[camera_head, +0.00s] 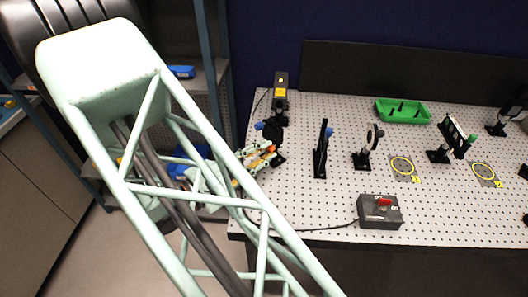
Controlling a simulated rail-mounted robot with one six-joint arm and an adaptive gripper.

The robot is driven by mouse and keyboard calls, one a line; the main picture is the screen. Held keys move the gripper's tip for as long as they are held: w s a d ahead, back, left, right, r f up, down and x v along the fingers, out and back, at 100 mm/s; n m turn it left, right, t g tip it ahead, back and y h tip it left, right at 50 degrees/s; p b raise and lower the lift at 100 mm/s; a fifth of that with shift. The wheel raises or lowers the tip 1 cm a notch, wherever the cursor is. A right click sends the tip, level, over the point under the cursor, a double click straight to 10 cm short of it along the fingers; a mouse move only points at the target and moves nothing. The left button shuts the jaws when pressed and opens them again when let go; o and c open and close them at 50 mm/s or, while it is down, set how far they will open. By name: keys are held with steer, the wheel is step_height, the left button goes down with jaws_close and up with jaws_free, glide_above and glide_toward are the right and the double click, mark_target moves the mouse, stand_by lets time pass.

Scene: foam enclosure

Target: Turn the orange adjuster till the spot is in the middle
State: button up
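A small orange adjuster (270,149) shows at the left edge of the perforated table, on or beside a dark optical mount (272,130). My gripper (258,157) is at the adjuster, coming in from the left. Its fingers are small and partly hidden, so I cannot tell whether they are open, shut or touching the adjuster. A tilted black-and-white panel (453,137) with a green part stands on the right of the table. I cannot make out a light spot on any surface.
A black device with a yellow label (281,91) stands behind the mount. A black upright plate (321,150) and a round lens mount (368,148) stand to the right.

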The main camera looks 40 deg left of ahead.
steer(key=shift+n, duration=0.5)
steer(key=shift+r+n+p, duration=0.1)
steer(key=shift+n+p, duration=0.55)
steer(key=shift+n, duration=0.45)
steer(key=shift+n+p, duration=0.5)
steer(key=shift+n, duration=0.7)
steer(key=o, duration=0.8)
steer(key=shift+o, duration=0.2)
steer(key=shift+s, duration=0.15)
steer(key=v, duration=1.1)
steer(key=shift+s, duration=0.35)
steer(key=shift+a, duration=0.15)
